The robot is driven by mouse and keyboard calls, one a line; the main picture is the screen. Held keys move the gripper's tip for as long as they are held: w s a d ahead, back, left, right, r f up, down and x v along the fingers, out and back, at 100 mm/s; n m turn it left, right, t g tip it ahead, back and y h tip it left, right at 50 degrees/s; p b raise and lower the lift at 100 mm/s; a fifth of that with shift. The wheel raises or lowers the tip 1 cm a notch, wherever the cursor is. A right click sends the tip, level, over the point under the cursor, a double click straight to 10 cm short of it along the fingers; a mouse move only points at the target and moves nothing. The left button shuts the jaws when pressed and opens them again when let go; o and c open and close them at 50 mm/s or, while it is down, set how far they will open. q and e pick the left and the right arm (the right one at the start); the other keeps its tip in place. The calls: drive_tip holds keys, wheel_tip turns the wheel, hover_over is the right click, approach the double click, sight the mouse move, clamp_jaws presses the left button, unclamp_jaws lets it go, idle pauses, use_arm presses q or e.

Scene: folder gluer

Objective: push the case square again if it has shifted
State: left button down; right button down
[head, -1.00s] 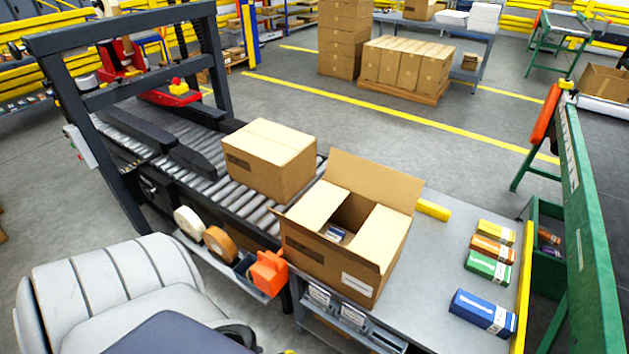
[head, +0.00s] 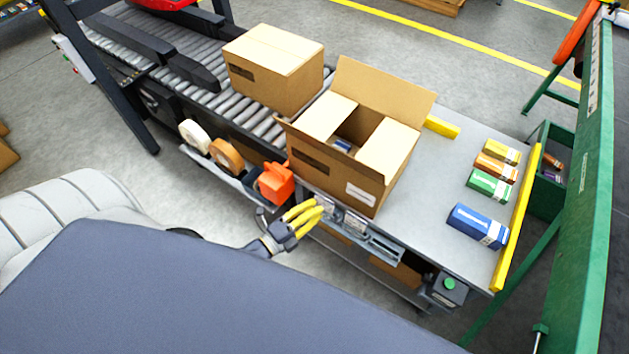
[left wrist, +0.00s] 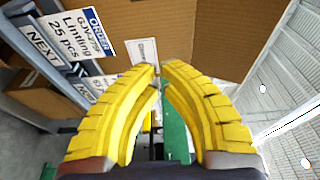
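The open brown case (head: 332,172) stands on the grey bench beside the end of the roller conveyor, flaps up and spread. A small blue-and-white box (head: 342,146) shows inside; the rest of its inside is hidden. My left gripper (head: 319,207) has yellow fingers and is in front of the bench edge, just below the case's near side. In the left wrist view its fingertips (left wrist: 161,68) meet with nothing seen between them, and the case wall (left wrist: 180,30) with a white label is ahead. I cannot tell whether they touch the case. My right gripper is not in view.
A closed carton (head: 272,65) sits on the rollers behind the case. Tape rolls (head: 226,154) and an orange tool (head: 275,182) hang along the near edge. Several coloured boxes (head: 478,225) lie at the right by a yellow rail (head: 518,225). The bench between is clear.

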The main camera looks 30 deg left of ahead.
sight(338, 175)
use_arm(q)
drive_tip(key=x, duration=0.3)
drive_tip(key=a+x, duration=0.1)
drive_tip(key=x, duration=0.5)
drive_tip(key=shift+w+a, duration=0.15)
drive_tip(key=shift+w, duration=0.55)
drive_tip(key=shift+w+a, duration=0.3)
drive_tip(key=shift+w, duration=0.4)
drive_tip(key=shift+w+a, duration=0.25)
drive_tip(key=shift+w, duration=0.2)
drive_tip(key=shift+w+a, duration=0.2)
drive_tip(key=shift+w, duration=0.3)
